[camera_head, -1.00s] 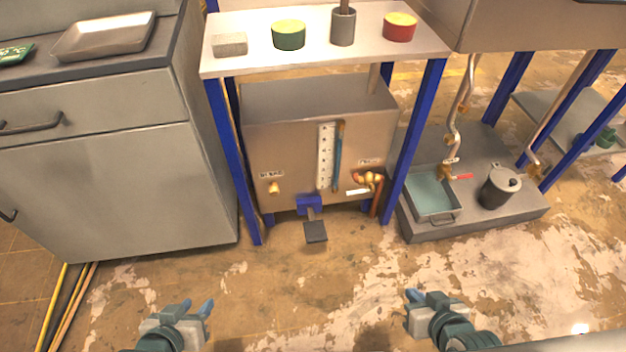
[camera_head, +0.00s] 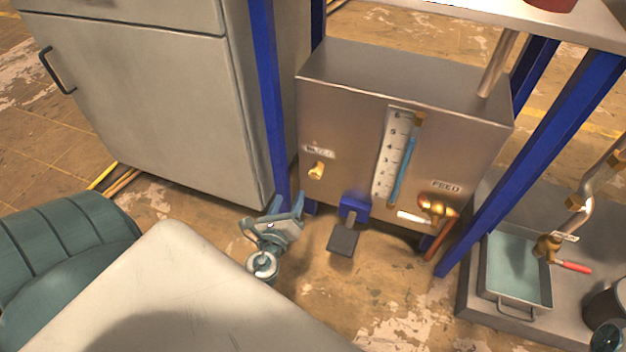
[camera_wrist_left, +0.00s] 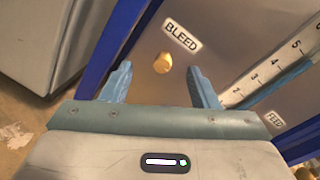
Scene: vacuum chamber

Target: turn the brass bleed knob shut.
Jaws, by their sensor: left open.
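The brass bleed knob (camera_head: 317,171) sticks out of the left part of the steel tank's front (camera_head: 345,95), under a small label. In the left wrist view the label reads BLEED, and the knob (camera_wrist_left: 162,63) shows between my fingers, beyond their tips. My left gripper (camera_head: 286,204) is open and empty, in front of the tank, lower and to the left of the knob. Its blue fingers (camera_wrist_left: 160,82) stand apart on both sides of the knob in the wrist view, not touching it. My right gripper is not in view.
A blue frame leg (camera_head: 268,100) stands left of the tank, close to my left gripper. A black pedal (camera_head: 343,242) juts out below the tank. A level gauge (camera_head: 393,155) and copper FEED pipework (camera_head: 438,208) are to the right. A grey cabinet (camera_head: 150,100) stands at the left.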

